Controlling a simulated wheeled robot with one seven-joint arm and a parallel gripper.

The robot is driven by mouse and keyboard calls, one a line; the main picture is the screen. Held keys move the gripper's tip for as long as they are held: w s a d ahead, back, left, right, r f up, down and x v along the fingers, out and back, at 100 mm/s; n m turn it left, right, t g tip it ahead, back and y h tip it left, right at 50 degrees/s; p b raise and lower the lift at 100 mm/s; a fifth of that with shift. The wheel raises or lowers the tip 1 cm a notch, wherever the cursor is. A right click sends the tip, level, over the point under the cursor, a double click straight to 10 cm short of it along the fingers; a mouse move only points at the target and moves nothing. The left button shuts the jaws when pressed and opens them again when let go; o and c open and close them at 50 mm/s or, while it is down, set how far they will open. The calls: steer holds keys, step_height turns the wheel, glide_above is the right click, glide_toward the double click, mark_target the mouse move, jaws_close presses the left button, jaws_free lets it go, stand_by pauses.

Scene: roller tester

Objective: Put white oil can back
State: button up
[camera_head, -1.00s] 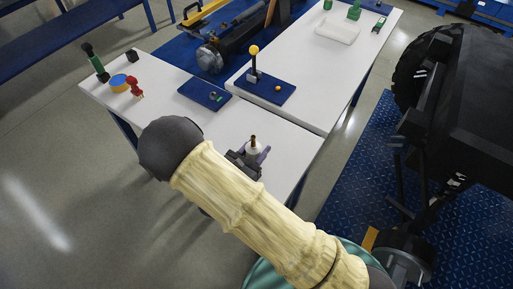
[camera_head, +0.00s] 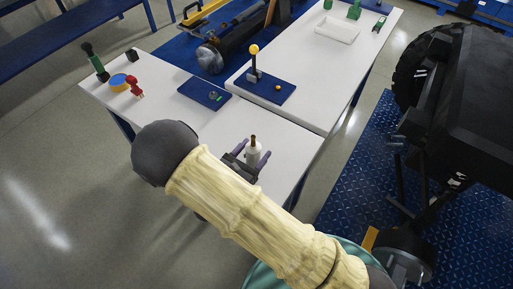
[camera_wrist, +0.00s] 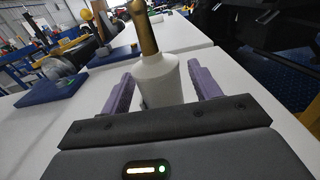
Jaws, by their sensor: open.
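The white oil can (camera_head: 252,153) stands upright on the near white table, with a brass-coloured spout on top. In the wrist view the can (camera_wrist: 158,80) is between the two purple fingers of my gripper (camera_wrist: 162,90), with a gap on each side. My gripper (camera_head: 253,157) is open around the can at table height. The lower part of the can is partly hidden behind the gripper's dark body in the wrist view.
Blue boards (camera_head: 204,94) and (camera_head: 262,88) lie beyond the can, the latter board bearing a yellow-topped post. A green bottle (camera_head: 96,64), a blue and yellow round item (camera_head: 118,82) and a red item (camera_head: 134,88) stand at the left. A white tray (camera_head: 337,29) lies far back.

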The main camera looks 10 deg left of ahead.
steer(key=b+v, duration=0.1)
steer(key=v, duration=0.9)
steer(key=shift+s+a, duration=0.1)
steer(key=shift+s, duration=0.05)
